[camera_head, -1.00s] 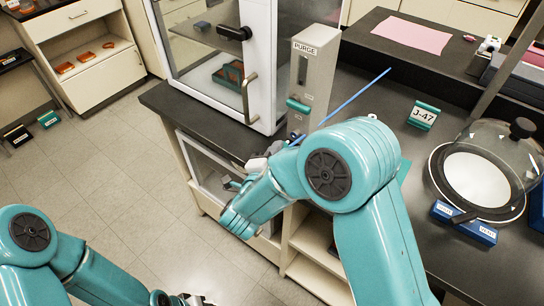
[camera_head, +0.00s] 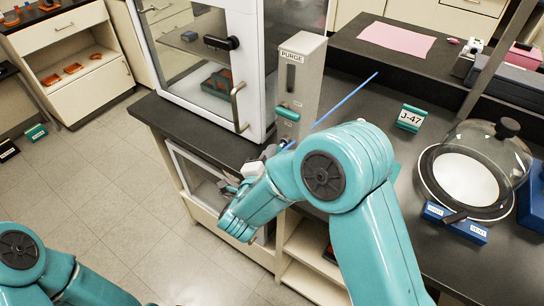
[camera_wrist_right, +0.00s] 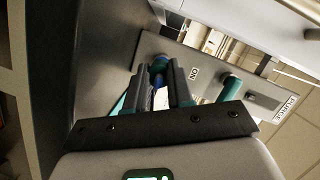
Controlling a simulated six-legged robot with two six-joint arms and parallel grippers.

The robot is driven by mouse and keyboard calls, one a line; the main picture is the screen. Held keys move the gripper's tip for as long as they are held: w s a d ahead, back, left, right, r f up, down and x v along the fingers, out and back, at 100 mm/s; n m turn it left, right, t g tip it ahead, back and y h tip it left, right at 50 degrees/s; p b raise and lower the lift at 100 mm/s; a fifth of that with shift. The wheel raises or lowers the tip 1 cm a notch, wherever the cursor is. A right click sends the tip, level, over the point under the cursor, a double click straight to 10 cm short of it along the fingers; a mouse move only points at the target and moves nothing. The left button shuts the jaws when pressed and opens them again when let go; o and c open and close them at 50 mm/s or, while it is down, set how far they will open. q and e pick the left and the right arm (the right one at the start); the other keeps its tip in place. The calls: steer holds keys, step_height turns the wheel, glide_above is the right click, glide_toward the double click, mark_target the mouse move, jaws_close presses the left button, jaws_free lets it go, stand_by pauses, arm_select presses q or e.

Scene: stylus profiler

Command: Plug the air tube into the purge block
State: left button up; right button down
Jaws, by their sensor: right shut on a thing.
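The purge block (camera_head: 302,72) is a grey upright box labelled PURGE with a teal lever, beside the white cabinet. It also shows in the wrist view (camera_wrist_right: 205,78), tilted, with the ON marking and teal knob. The air tube (camera_head: 345,101) is a thin blue line slanting up and right from near my right gripper (camera_head: 277,148). In the wrist view my right gripper (camera_wrist_right: 160,80) is shut on the tube, a blue bit showing between its fingertips close to the block's face. The tube's end and the port are hidden, so I cannot tell whether they touch. My left gripper is out of view.
The glass-doored cabinet (camera_head: 200,50) stands left of the block. On the dark bench are a J-47 sign (camera_head: 411,118) and a glass dome over a white disc (camera_head: 467,178). A pink sheet (camera_head: 396,41) lies on the raised shelf.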

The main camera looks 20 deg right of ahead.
steer(key=shift+d, duration=0.15)
steer(key=shift+w+d, duration=0.75)
steer(key=shift+d, duration=0.1)
stand_by(0.4)
steer(key=c, duration=0.9)
jaws_free()
steer(key=shift+c, duration=0.5)
steer(key=shift+s+a+p, duration=0.4)
steer(key=shift+s+a, duration=0.7)
steer(key=shift+a, duration=0.3)
steer(key=shift+s+a+p, duration=0.4)
steer(key=shift+s+a, duration=0.65)
steer(key=shift+a, duration=0.3)
